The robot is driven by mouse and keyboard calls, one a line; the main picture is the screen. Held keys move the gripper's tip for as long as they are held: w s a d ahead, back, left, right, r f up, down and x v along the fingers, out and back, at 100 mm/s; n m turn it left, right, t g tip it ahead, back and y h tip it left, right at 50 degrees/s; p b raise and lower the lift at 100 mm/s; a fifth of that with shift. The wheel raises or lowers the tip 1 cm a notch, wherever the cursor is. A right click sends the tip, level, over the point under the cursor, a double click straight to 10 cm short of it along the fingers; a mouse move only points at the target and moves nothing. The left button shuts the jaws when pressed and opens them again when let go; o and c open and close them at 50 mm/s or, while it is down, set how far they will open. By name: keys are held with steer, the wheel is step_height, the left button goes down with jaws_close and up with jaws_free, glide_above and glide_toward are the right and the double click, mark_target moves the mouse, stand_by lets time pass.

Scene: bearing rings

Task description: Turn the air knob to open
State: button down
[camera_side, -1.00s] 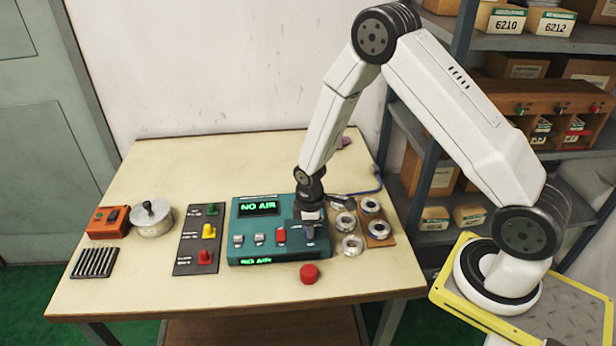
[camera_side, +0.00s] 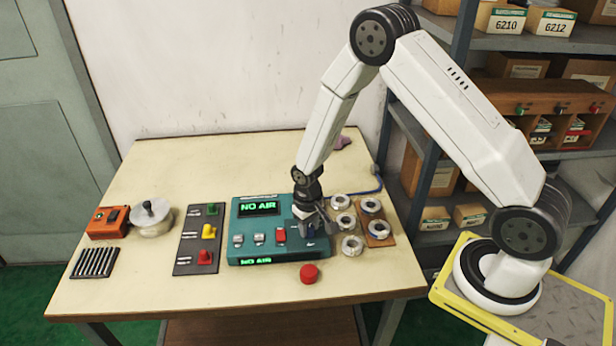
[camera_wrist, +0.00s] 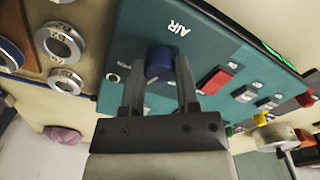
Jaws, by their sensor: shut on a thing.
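The teal control panel (camera_side: 264,246) stands on the table, and its green display (camera_side: 258,207) reads NO AIR. The blue air knob (camera_wrist: 159,62) sits on the panel beside the AIR label (camera_wrist: 178,27) in the wrist view. My gripper (camera_wrist: 160,76) points down at the panel's right end, with one finger on each side of the knob, shut on it. In the side view my gripper (camera_side: 312,228) hides most of the knob. I cannot read the knob's pointer or any open mark.
A red switch (camera_wrist: 214,80) and several grey switches are beside the knob. Bearing rings (camera_side: 352,245) lie close to the right of the panel. A red button (camera_side: 309,273) stands in front. A strip of coloured levers (camera_side: 199,238) is to the left.

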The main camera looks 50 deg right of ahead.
steer(key=shift+m, duration=2.3)
steer(key=shift+c, duration=1.7)
jaws_free()
steer(key=shift+r, duration=0.15)
steer(key=shift+a+r, duration=0.15)
steer(key=shift+r, duration=3.6)
